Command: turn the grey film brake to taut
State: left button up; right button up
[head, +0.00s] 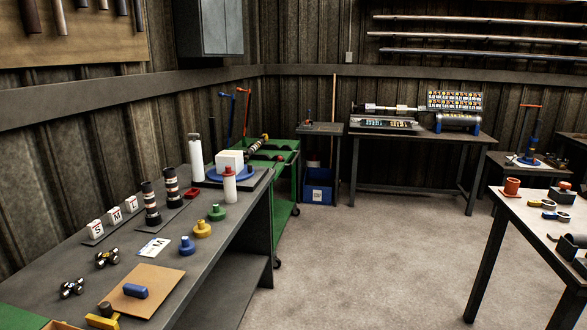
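A shorter white cylinder with a red top (229,184) stands in front of the turntable. Neither of my grippers is in view.
The grey left bench (215,232) also holds striped black cylinders (152,202), coloured knobs (202,229) and a brown board (142,290). A green cart (285,180) stands behind it. A second table (520,220) is at right. The floor between is clear.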

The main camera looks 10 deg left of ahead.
aim_at(193, 136)
jog(key=i+j+u, duration=0.15)
jog(key=i+u, duration=0.65)
jog(key=u, duration=0.35)
jog(key=i+l+u, duration=0.3)
jog(key=l+u, duration=0.25)
jog(key=l, duration=0.2)
jog(key=i+l+u, duration=0.15)
jog(key=l+u, duration=0.15)
jog(key=l, duration=0.15)
